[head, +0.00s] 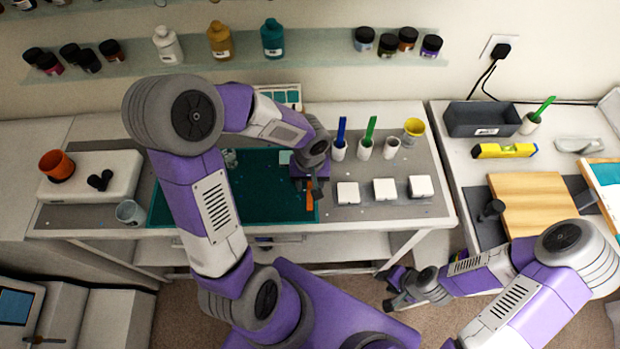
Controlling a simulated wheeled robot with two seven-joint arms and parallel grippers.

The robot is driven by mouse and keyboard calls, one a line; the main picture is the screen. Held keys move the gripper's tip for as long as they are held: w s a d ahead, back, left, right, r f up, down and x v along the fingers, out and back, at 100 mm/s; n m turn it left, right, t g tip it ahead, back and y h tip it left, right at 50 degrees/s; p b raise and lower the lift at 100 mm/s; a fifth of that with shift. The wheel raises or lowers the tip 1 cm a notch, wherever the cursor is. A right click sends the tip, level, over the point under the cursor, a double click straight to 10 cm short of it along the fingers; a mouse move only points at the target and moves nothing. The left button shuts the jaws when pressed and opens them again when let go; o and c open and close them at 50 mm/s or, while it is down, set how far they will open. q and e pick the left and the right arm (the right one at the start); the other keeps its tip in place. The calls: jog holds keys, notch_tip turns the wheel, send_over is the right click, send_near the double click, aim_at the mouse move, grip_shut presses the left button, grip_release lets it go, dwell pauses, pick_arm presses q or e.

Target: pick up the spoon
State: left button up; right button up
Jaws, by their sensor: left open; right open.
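A small orange object (309,198), perhaps the spoon, shows on the right edge of the dark green mat (250,205); its full shape is hidden by my gripper. My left gripper (312,182) is open, pointing down right over the orange object; I cannot tell whether its fingers touch it. No other spoon is clearly seen, though blue (342,130) and green (370,129) handles stand upright in white cups. My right gripper (393,292) is open and empty, low in front of the table, over the floor.
White square blocks (384,189) stand right of the mat. A clear cup (129,212) and a scale (92,175) with an orange cup (57,165) stand left. A yellow level (504,150) and wooden board (532,203) lie on the right table. Bottles line the wall shelf (130,67).

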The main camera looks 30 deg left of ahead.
pick_arm(q)
jog(key=shift+f, duration=0.1)
jog(key=shift+c, duration=0.3)
grip_shut()
